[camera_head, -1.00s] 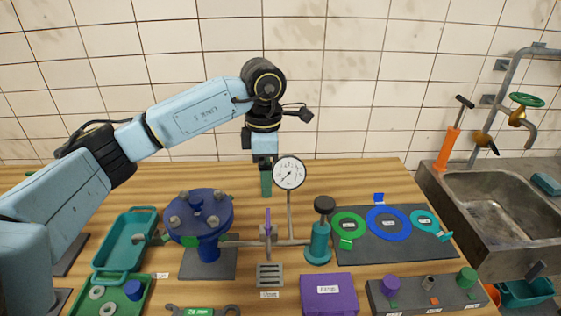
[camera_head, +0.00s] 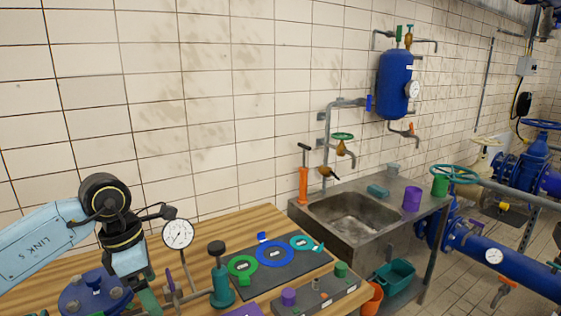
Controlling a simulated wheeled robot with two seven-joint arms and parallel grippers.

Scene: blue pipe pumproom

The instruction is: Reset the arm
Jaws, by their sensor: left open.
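My left arm comes in from the lower left, and its wrist bends down over the wooden workbench (camera_head: 215,232). My left gripper (camera_head: 147,298) points down near the bottom edge of the view, between the blue flanged valve (camera_head: 95,294) and the gauge stand. It is open, and I see nothing held in it. The round white pressure gauge (camera_head: 178,234) stands just right of my wrist. My right gripper is not in view.
A dark mat (camera_head: 285,278) holds green, blue and teal rings. A teal bottle jack (camera_head: 221,285) stands left of it, and a grey block (camera_head: 318,292) with knobs lies in front. A steel sink (camera_head: 350,227) adjoins the bench. Blue pipework (camera_head: 500,256) stands right.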

